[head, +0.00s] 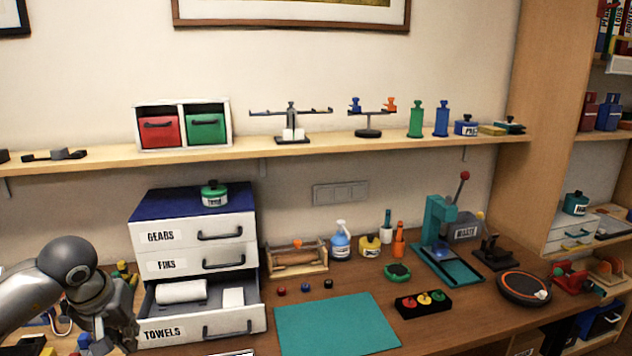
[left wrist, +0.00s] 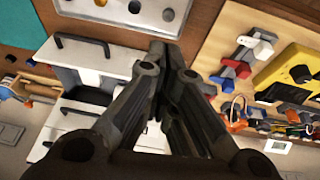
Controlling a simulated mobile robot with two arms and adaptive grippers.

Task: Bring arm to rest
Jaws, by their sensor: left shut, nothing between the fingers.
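My left arm (head: 62,272) comes in from the left in the head view. Its gripper (head: 122,340) is at the lower left, just left of the open towels drawer. In the left wrist view my left gripper (left wrist: 172,62) is shut with nothing held, its fingers together. The drawer unit (head: 192,232) has a blue top and drawers marked gears, pins or similar, and towels. The towels drawer (head: 205,325) is pulled out and holds a white roll (head: 181,291) and a white block (head: 233,297). My right gripper shows in neither view.
A teal mat (head: 335,325) lies at the front of the desk. A wooden tray (head: 297,260), a teal press (head: 445,235) and a round black pad (head: 523,288) stand behind and to the right. In the left wrist view a yellow device (left wrist: 290,75) and wiring parts sit on a wooden board.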

